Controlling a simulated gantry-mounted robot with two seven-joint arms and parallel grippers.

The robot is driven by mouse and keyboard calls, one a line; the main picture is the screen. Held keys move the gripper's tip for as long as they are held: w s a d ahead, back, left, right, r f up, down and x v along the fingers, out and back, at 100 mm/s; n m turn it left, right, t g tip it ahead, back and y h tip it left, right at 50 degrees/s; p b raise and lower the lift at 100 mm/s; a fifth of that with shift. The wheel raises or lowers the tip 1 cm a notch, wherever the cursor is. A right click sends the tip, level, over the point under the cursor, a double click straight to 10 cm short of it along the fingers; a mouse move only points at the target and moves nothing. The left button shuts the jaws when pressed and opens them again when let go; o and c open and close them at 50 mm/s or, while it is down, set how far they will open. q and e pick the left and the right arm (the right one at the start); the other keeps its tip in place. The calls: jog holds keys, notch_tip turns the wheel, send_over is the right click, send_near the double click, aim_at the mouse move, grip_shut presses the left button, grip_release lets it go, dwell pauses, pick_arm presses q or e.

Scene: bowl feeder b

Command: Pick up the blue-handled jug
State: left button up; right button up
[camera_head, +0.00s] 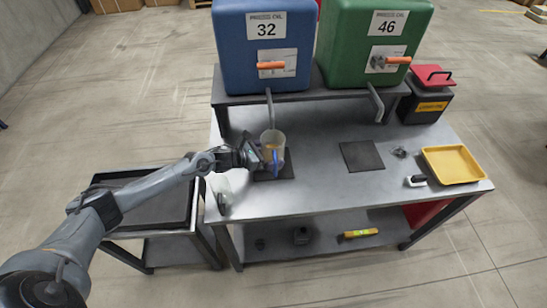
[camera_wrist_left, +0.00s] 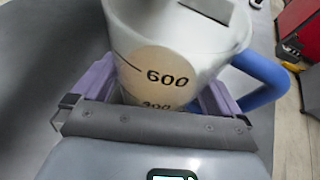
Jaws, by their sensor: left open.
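The blue-handled jug (camera_head: 272,140) is a clear, upright beaker-like vessel. It stands at the left of the bench, at the dark square pad (camera_head: 284,172) below the blue tank's spout. Its blue handle (camera_head: 276,160) faces the front. My left gripper (camera_head: 258,155) is at the jug from the left. In the left wrist view the jug (camera_wrist_left: 178,40) sits between the open purple fingers (camera_wrist_left: 158,95), with 600 and 300 marks and a beige patch showing. The handle is outside the right finger. Contact with the jug's wall cannot be told. My right gripper is out of view.
A blue tank (camera_head: 260,45) and a green tank (camera_head: 370,48) stand on the shelf behind, their spouts hanging over the bench. A second pad (camera_head: 361,155), a yellow tray (camera_head: 453,164) and a red-lidded bin (camera_head: 425,100) are to the right. A glass piece (camera_head: 223,193) lies at the front left.

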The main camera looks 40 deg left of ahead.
pick_arm(q)
jog(key=shift+w+d+f, duration=0.15)
jog(key=shift+w+f, duration=0.05)
jog(key=shift+w, duration=0.2)
jog(key=c, duration=0.8)
jog(key=shift+c, duration=0.6)
jog(key=shift+r, duration=0.15)
